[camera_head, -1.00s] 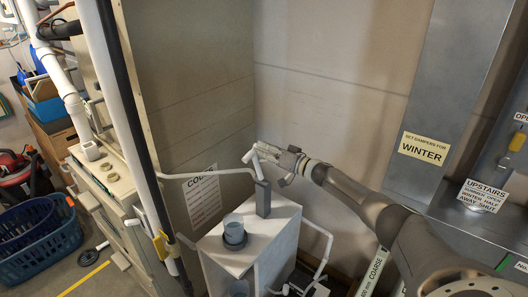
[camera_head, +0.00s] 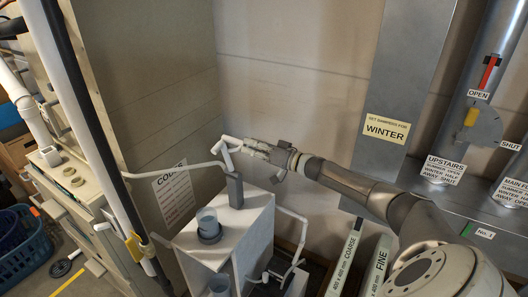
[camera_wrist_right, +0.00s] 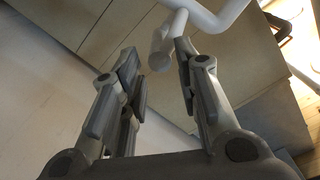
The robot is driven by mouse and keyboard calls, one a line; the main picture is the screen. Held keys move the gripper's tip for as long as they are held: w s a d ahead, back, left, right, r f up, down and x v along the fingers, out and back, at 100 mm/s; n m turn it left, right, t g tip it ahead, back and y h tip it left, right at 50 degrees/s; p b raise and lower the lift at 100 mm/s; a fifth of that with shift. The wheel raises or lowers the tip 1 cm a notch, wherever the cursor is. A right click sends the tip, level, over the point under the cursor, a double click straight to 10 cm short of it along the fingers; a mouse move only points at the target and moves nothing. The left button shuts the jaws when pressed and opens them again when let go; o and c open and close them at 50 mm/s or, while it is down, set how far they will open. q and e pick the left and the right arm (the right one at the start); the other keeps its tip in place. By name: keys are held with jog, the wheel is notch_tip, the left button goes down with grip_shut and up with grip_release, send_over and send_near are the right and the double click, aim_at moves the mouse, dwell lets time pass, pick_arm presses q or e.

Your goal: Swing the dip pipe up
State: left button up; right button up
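The dip pipe (camera_head: 228,143) is a thin white bent pipe above a grey post on a white cabinet, in the middle of the head view. My right gripper (camera_head: 246,147) reaches it from the right, with its fingers close to the bent part. In the right wrist view, the pipe's round end (camera_wrist_right: 160,55) lies between the tips of the right gripper (camera_wrist_right: 158,70). The fingers stand apart, with a gap on the left; the right finger is beside or against the pipe. My left gripper is not in view.
The white cabinet (camera_head: 240,235) carries a grey-blue cup (camera_head: 208,225) and the grey post (camera_head: 235,190). A beige panel with a sign (camera_head: 174,190) stands at left. Ducts with a "WINTER" sign (camera_head: 386,127) stand behind my arm. A blue basket (camera_head: 22,245) is on the floor.

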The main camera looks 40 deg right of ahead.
jog(key=shift+v, duration=2.15)
jog(key=shift+a, duration=0.1)
